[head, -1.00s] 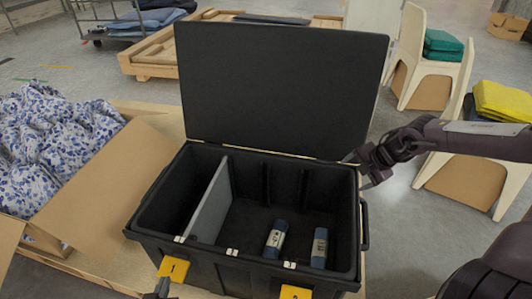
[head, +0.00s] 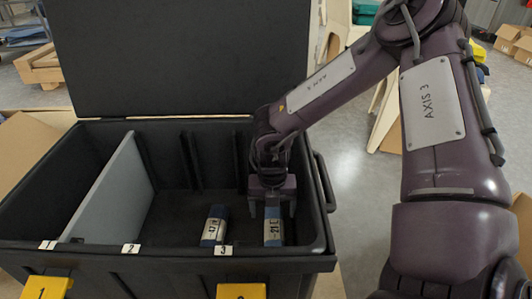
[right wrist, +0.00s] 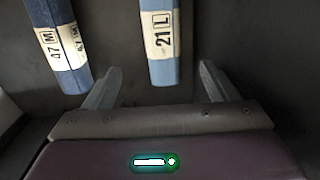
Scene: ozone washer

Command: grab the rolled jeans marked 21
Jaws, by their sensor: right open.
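My left gripper is not in view.
A second blue roll marked 47 M (right wrist: 60,45) lies close on the left; it also shows in the head view (head: 214,226). The black bin (head: 180,262) has a grey divider (head: 112,188) and a raised lid (head: 185,60). The bin's right wall is close to my gripper.

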